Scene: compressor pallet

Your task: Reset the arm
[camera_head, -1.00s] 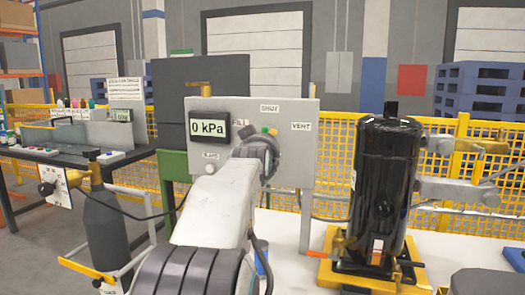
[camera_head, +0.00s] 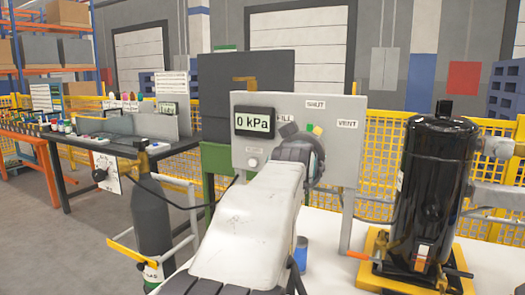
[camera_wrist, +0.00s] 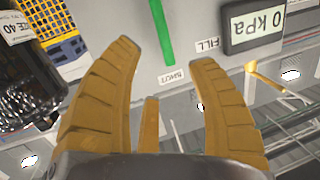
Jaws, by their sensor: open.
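My gripper (camera_wrist: 165,65) shows in the wrist view as two ribbed orange fingers. They are spread apart with nothing between them. The grey control panel (camera_wrist: 140,20) with a "0 kPa" display (camera_wrist: 256,24) and SHUT and FILL labels appears upside down beyond the fingertips. In the head view my white arm reaches forward to the panel (camera_head: 245,175), which also bears a VENT label. The arm hides part of the panel and most of the gripper there.
A black compressor (camera_head: 430,185) stands on a yellow base (camera_head: 372,268) on the pallet at right. A dark gas cylinder (camera_head: 153,230) stands at left. A workbench (camera_head: 75,180) and a yellow mesh fence (camera_head: 375,165) lie behind. Grey floor at left is open.

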